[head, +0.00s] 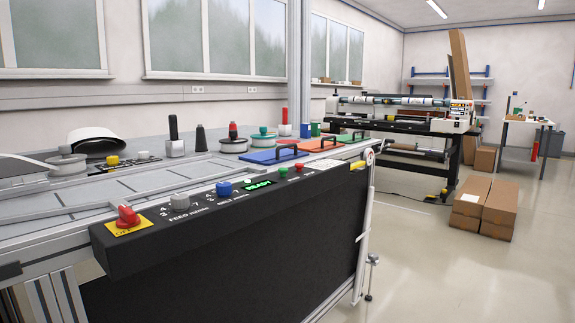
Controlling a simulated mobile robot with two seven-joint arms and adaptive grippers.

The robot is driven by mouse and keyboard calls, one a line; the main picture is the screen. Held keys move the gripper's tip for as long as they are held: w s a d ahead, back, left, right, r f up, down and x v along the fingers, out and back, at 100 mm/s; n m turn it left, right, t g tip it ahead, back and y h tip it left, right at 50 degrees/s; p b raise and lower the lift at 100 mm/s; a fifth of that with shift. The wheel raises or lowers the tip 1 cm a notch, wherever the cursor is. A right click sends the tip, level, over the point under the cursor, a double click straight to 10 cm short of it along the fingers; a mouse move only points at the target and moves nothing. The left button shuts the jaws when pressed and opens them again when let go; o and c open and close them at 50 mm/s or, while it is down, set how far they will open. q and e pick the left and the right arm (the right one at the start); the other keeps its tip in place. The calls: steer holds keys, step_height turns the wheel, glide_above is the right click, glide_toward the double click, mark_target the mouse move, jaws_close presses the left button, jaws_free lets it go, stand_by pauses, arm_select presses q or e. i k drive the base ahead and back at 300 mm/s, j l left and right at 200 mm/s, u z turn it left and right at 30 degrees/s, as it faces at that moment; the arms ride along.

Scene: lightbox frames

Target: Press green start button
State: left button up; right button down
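In the head view, a black control panel (200,228) runs along the front edge of the workbench. A small green button (283,172) sits toward its right part, just right of a green lit display (258,186) that seems to read READY. A small red button (299,167) is right of the green one. Nothing covers the green button. It is too small to tell whether it is pressed in. Neither of my grippers is in view.
A red knob (127,216) on a yellow plate, a grey knob (180,201) and a blue knob (223,189) line the panel's left part. Blue (275,156) and orange (318,145) handled plates lie behind it. Boxes (486,208) stand on the floor at right.

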mark_target(283, 171)
steer(key=i+l+u, duration=0.1)
steer(key=l, duration=0.25)
steer(key=i+l, duration=0.35)
steer(key=i+l+u, duration=0.25)
steer(key=l, duration=0.45)
steer(key=i, duration=0.1)
